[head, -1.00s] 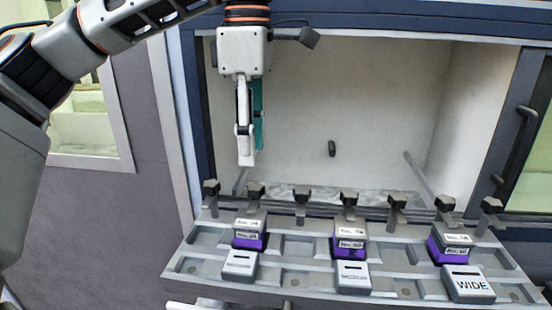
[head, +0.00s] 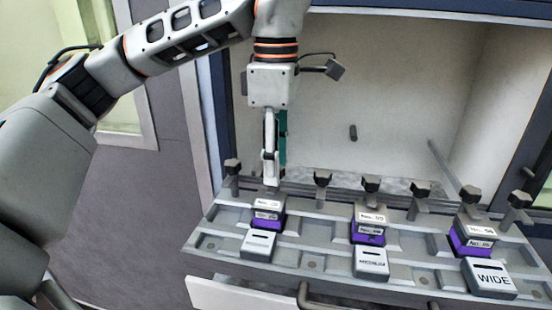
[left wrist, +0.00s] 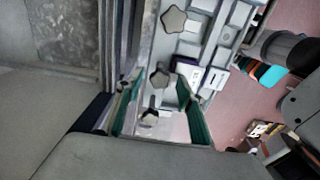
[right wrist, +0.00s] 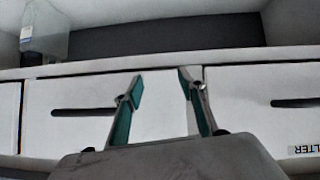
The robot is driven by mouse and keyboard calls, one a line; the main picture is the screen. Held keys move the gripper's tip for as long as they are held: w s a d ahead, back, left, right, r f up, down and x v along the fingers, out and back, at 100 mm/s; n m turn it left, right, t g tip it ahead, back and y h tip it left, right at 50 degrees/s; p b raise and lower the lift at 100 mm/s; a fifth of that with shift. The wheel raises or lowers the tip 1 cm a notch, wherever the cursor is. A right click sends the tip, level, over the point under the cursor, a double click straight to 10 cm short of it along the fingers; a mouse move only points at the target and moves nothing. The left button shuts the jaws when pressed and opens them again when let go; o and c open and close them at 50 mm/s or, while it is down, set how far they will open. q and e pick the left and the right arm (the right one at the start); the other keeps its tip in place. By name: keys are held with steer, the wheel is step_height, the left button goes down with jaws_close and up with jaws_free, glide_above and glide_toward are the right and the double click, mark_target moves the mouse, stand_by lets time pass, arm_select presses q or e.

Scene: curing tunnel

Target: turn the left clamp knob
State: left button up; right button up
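A row of dark star-shaped clamp knobs stands along the back of the grey fixture rack (head: 320,262). The knob behind the left labelled block is hidden in the head view by my left gripper (head: 271,182), which points down right over it. My right gripper (right wrist: 161,80) is open and empty, in front of a drawer front.
Purple-based labelled blocks (head: 268,222), (head: 369,238), (head: 472,242) sit in the rack, with label blocks before them, the right one reading WIDE (head: 490,279). An open chamber (head: 400,80) is behind the rack. A drawer front (head: 240,294) and handle are below.

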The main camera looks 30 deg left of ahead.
arm_select(q)
jaws_close()
arm_select(e)
steer(key=shift+d, duration=0.15)
